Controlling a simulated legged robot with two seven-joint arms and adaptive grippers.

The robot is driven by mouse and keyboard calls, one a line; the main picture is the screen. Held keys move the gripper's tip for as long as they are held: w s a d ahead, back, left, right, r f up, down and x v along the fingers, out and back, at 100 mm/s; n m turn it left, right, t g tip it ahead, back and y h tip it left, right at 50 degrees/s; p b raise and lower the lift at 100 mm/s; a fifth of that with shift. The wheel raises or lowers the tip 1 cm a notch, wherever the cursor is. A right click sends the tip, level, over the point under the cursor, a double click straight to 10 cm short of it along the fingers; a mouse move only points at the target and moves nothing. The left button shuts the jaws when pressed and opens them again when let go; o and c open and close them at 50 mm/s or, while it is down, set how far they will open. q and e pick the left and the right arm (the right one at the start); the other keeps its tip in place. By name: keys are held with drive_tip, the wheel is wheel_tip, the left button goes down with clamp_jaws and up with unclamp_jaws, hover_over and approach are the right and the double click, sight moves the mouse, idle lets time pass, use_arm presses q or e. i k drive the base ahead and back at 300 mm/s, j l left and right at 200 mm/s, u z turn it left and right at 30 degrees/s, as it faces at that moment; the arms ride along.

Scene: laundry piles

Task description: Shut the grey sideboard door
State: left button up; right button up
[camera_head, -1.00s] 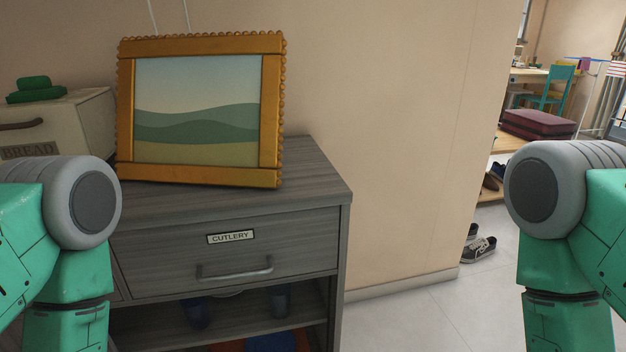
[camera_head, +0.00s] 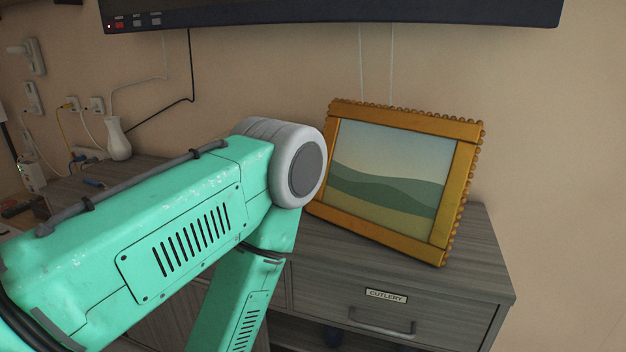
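The grey sideboard (camera_head: 470,240) stands against the wall, with a drawer labelled CUTLERY (camera_head: 386,296) at its right end. The drawer looks shut, and an open shelf space shows below it. My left arm crosses the picture from the left and covers much of the sideboard's middle and front. Part of a grey front panel (camera_head: 158,322) shows below the arm; I cannot tell whether it is the door or how far open it is. Neither gripper is in view.
A gold-framed picture (camera_head: 456,190) stands tilted on the sideboard top. A white vase (camera_head: 118,140), cables and sockets are at the left. A dark screen (camera_head: 330,12) hangs above. Bare wall (camera_head: 560,150) lies to the right.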

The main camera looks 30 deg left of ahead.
sight(167, 327)
drive_tip(key=u, duration=2)
drive_tip(key=z, duration=0.7)
drive_tip(key=i+j+z, duration=0.2)
drive_tip(key=j+z, duration=0.2)
drive_tip(key=j, duration=0.25)
drive_tip(key=i+j+z, duration=0.1)
drive_tip(key=j+z, duration=0.3)
drive_tip(key=j, duration=0.3)
drive_tip(key=j+z, duration=0.45)
drive_tip(key=j, duration=1.2)
drive_tip(key=k+j, duration=0.1)
drive_tip(key=j, duration=0.9)
